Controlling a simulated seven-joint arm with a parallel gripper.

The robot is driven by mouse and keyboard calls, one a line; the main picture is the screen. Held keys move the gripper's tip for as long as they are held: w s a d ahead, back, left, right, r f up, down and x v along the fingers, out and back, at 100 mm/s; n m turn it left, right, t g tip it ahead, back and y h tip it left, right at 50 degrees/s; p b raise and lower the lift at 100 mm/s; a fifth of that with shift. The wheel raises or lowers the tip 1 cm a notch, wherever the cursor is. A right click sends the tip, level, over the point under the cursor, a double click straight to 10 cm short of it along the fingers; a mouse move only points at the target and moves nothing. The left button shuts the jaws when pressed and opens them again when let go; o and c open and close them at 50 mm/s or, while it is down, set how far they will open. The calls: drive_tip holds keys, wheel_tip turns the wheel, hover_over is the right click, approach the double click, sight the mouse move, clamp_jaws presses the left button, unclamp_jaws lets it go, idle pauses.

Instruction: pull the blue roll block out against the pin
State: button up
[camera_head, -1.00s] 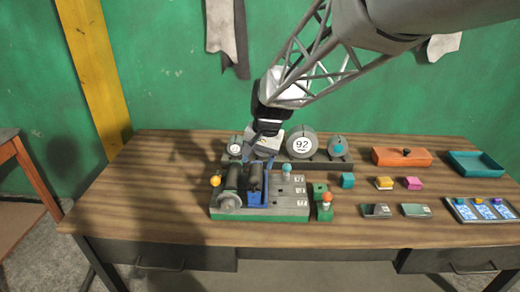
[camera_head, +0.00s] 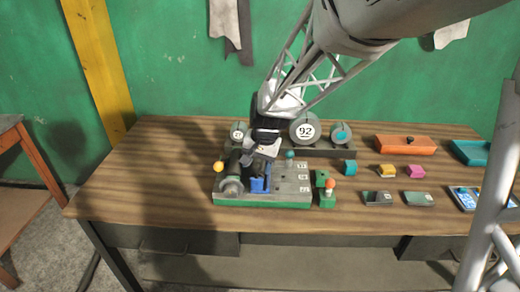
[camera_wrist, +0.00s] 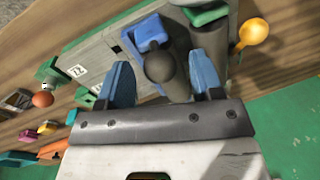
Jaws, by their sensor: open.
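The blue roll block (camera_head: 259,185) sits in the grey and green fixture (camera_head: 292,187), beside dark rollers. In the wrist view the blue block (camera_wrist: 149,31) is just beyond my fingertips, with a dark round-ended bar (camera_wrist: 161,68) in front of it. My gripper (camera_head: 260,165) is low over the block in the head view and hides part of it. In the wrist view my gripper (camera_wrist: 161,62) is open, its two blue fingers on either side of the dark bar, apparently without closing on it. I cannot tell which part is the pin.
A yellow ball knob (camera_head: 218,166) stands at the fixture's left, and a teal ball (camera_head: 290,154) near its back. A rack with a dial marked 92 (camera_head: 305,129) is close behind. A green stand with an orange ball (camera_head: 330,184) is on the right. The table's left is clear.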

drive_tip(key=shift+f, duration=0.35)
clamp_jaws()
drive_tip(key=d, duration=0.5)
drive_tip(key=shift+d+r, duration=0.1)
drive_tip(key=shift+d, duration=0.05)
idle(0.3)
unclamp_jaws()
idle(0.3)
